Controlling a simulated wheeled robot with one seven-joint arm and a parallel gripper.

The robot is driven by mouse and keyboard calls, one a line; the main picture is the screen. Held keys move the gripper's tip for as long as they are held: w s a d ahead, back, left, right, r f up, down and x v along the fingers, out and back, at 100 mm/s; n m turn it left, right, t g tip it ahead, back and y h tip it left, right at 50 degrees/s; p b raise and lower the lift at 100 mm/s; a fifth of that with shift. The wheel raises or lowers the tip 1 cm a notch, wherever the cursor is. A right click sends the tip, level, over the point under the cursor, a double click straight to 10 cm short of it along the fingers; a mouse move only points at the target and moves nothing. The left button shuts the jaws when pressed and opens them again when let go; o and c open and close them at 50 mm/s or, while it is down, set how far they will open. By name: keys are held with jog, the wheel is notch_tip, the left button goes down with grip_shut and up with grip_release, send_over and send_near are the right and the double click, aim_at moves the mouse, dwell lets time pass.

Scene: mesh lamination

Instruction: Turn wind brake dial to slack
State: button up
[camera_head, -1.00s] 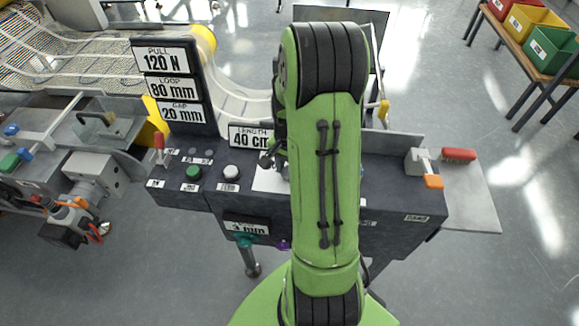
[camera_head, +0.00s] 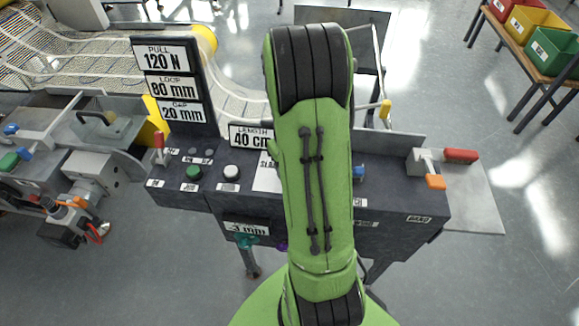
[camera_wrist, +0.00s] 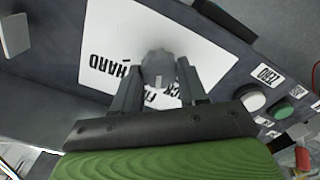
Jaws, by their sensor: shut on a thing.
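The wind brake dial (camera_wrist: 157,68) is a grey round knob on a white plate (camera_wrist: 110,32) in the wrist view. My gripper (camera_wrist: 162,88) has its two fingers on either side of the dial and is shut on it. The plate's printed words appear upside down; HARD reads clearly and the others are partly covered by the dial and fingers. Which word the dial points to cannot be told. In the head view my green arm hides the dial and gripper; only the plate's left part (camera_head: 266,180) shows, with SLACK at its top.
Left of the plate on the dark console are a white button (camera_head: 232,171), a green button (camera_head: 194,172) and a red-handled lever (camera_head: 160,150).

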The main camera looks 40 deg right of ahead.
jog(key=n, duration=0.4)
jog(key=shift+n, duration=0.3)
jog(key=shift+n+b, duration=0.35)
jog(key=shift+n, duration=1.45)
jog(key=shift+r, duration=0.1)
jog(key=o, duration=1.1)
jog(key=shift+a, duration=0.1)
jog(key=shift+c, duration=0.2)
notch_tip(320, 180, up, 16)
jog(key=p, duration=0.3)
jog(key=shift+p, duration=0.4)
